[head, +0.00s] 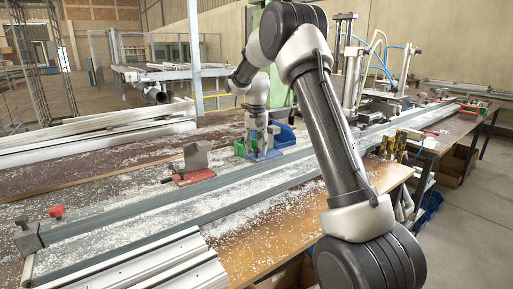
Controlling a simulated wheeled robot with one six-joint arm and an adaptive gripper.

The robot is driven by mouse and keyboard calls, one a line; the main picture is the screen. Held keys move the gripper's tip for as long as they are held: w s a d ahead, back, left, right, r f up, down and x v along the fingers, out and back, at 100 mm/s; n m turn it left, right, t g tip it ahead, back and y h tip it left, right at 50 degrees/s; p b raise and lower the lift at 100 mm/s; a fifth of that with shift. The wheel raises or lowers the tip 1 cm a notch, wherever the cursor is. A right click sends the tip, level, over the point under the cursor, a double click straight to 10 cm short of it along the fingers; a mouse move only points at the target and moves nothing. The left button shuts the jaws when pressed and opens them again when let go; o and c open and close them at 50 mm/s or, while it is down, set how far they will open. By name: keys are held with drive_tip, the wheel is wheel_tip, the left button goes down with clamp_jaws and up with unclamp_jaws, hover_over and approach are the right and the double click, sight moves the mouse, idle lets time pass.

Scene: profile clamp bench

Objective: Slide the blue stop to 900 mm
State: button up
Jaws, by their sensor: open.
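The blue stop (266,154) sits on the long grey profile rail (150,212), near the middle of the bench in the head view. My gripper (261,142) points down at the stop and is open, with its fingers around or just above it. The fingers cover part of the stop, and I cannot tell whether they touch it. No millimetre marks are readable on the rail, so the 900 mm place cannot be made out.
A grey block on a red base (194,177) stands left of the stop, behind the rail. A red knob (56,211) is at the rail's left end. A blue bin (284,134) is behind the stop. White shavings litter the bench.

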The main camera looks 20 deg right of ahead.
drive_tip(key=shift+c, duration=0.4)
clamp_jaws()
drive_tip(key=a, duration=0.3)
drive_tip(key=s+a, duration=0.1)
drive_tip(key=a, duration=0.2)
drive_tip(key=s+a, duration=0.1)
drive_tip(key=a, duration=0.2)
drive_tip(key=shift+a, duration=0.4)
drive_tip(key=shift+w, duration=0.1)
drive_tip(key=shift+o, duration=0.4)
unclamp_jaws()
drive_tip(key=shift+r, duration=0.15)
wheel_tip(320, 180, up, 12)
